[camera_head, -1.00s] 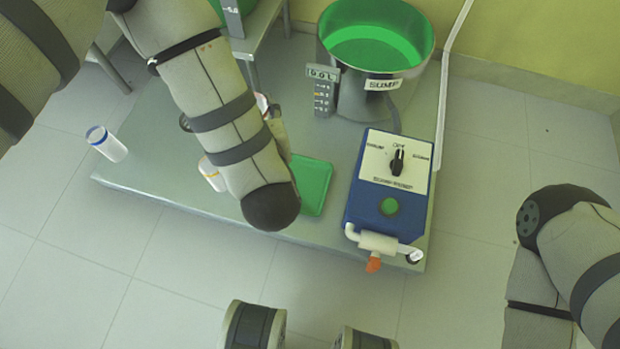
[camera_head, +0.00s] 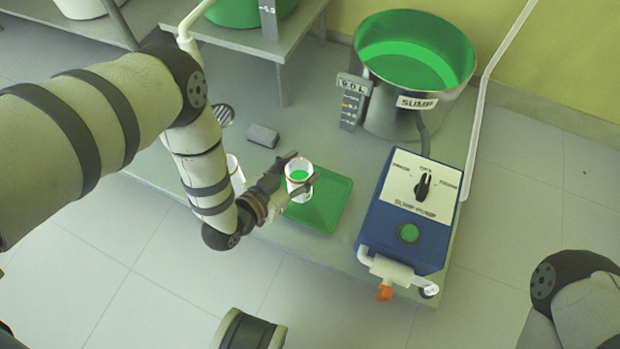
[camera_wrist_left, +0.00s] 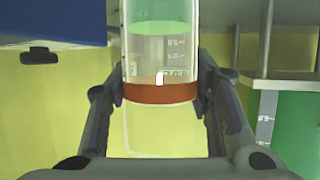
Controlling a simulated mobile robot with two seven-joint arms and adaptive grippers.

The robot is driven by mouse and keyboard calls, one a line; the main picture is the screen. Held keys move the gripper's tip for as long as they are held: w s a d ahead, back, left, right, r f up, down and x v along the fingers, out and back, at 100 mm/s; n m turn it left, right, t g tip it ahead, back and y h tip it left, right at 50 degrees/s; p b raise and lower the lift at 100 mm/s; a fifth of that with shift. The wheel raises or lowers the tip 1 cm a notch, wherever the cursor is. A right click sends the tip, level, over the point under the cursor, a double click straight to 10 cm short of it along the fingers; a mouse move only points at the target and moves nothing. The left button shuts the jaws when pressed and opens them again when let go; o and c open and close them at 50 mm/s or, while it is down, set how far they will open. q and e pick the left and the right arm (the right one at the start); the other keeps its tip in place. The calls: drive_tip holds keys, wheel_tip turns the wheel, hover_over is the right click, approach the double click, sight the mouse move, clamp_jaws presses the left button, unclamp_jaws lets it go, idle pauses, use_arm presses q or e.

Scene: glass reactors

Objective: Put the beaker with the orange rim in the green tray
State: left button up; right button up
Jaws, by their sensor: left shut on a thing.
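The beaker with the orange rim (camera_head: 297,186) is clear glass and looks upright. My left gripper (camera_head: 300,174) is shut on it, one finger on each side. In the left wrist view the beaker (camera_wrist_left: 160,50) stands between the fingers (camera_wrist_left: 160,88), with its orange band level with them. The green tray (camera_head: 327,205) lies flat on the metal bench. The beaker is over the tray's left part; I cannot tell whether it touches the tray floor. My gripper covers the tray's left edge. My right gripper is out of view.
Another beaker (camera_head: 235,174) is partly hidden behind my left arm. A grey block (camera_head: 263,136) lies behind the gripper. The blue pump box (camera_head: 408,215) stands right of the tray, with the sump vessel (camera_head: 395,103) behind. The tray's right part is clear.

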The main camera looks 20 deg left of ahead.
sight(308, 169)
use_arm(q)
drive_tip(key=shift+w+d+f+b, duration=0.25)
drive_tip(key=shift+w+f, duration=0.2)
drive_tip(key=shift+f, duration=0.15)
drive_tip(key=shift+w+d+f+b, duration=0.2)
drive_tip(key=shift+w+f, duration=0.2)
drive_tip(key=shift+f, duration=0.2)
drive_tip(key=shift+w+d+f+b, duration=0.1)
drive_tip(key=shift+w+f+b, duration=0.1)
drive_tip(key=shift+f+b, duration=0.5)
drive_tip(key=shift+w+d+f+b, duration=0.1)
drive_tip(key=shift+w+f+b, duration=0.15)
drive_tip(key=shift+f, duration=0.85)
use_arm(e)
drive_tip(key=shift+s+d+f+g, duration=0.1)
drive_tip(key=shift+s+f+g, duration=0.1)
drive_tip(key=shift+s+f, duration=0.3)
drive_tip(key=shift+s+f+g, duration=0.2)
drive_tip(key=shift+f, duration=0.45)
use_arm(q)
drive_tip(key=shift+s+f, duration=0.1)
drive_tip(key=shift+f, duration=0.1)
drive_tip(key=o, duration=1.6)
drive_tip(key=shift+c, duration=0.2)
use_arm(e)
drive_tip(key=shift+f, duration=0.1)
use_arm(q)
drive_tip(key=shift+r, duration=0.15)
